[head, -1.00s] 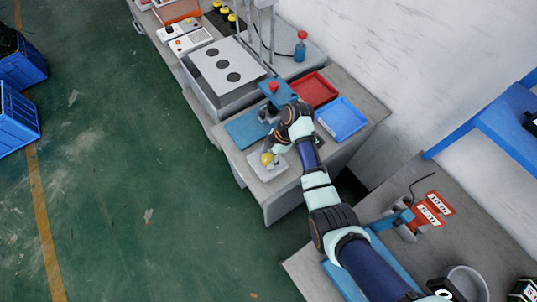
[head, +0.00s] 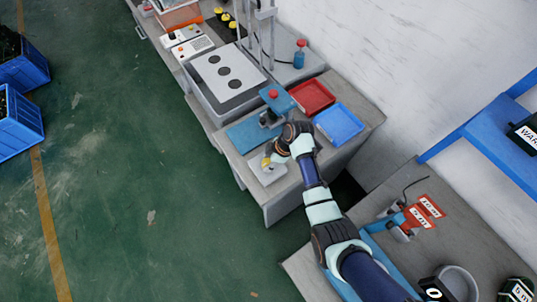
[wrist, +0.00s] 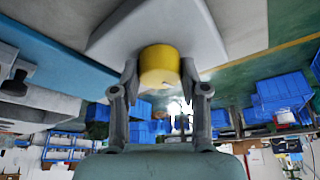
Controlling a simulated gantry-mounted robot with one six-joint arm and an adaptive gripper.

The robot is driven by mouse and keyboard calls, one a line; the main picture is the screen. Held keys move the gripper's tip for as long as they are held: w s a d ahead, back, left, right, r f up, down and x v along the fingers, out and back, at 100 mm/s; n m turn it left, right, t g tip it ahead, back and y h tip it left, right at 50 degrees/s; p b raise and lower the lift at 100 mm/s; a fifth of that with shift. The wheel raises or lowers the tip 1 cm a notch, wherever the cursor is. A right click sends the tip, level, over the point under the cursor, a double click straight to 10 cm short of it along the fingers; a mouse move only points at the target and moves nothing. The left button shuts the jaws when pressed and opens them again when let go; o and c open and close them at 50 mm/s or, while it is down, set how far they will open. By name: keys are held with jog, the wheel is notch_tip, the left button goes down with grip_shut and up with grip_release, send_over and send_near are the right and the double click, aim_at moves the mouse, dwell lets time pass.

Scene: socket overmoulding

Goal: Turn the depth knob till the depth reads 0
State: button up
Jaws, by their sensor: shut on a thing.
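The depth knob (wrist: 159,62) is a short yellow cylinder on a pale grey box, seen in the wrist view between my fingertips. In the head view the knob (head: 266,162) is small and partly covered by my gripper, on top of the grey box (head: 268,174) at the near end of the workbench. My gripper (wrist: 158,72) is shut on the knob, one finger on each side of it. A black display (head: 433,293) at the bottom of the head view seems to show a 0, cut by the frame edge; I cannot tell whether it is the depth reading.
A blue press (head: 275,100) with a red button stands beside the box. Red (head: 312,96) and blue (head: 339,123) trays lie behind.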

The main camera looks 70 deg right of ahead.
jog(key=m+h+p, duration=0.1)
jog(key=m+p, duration=0.1)
jog(key=m, duration=0.1)
jog(key=m+h+p, duration=0.1)
jog(key=m+p, duration=0.2)
jog(key=shift+a+r+h, duration=0.15)
jog(key=shift+r+h, duration=0.05)
jog(key=shift+h, duration=0.1)
jog(key=m+h+p, duration=0.1)
jog(key=m, duration=0.2)
jog(key=m+p, duration=0.1)
jog(key=m, duration=0.1)
jog(key=shift+f+m+g+h+p, duration=0.15)
jog(key=shift+m+g+h+p, duration=0.2)
jog(key=shift+m+g+h, duration=0.05)
jog(key=o, duration=1.1)
jog(key=shift+o, duration=0.2)
jog(key=v, duration=1.2)
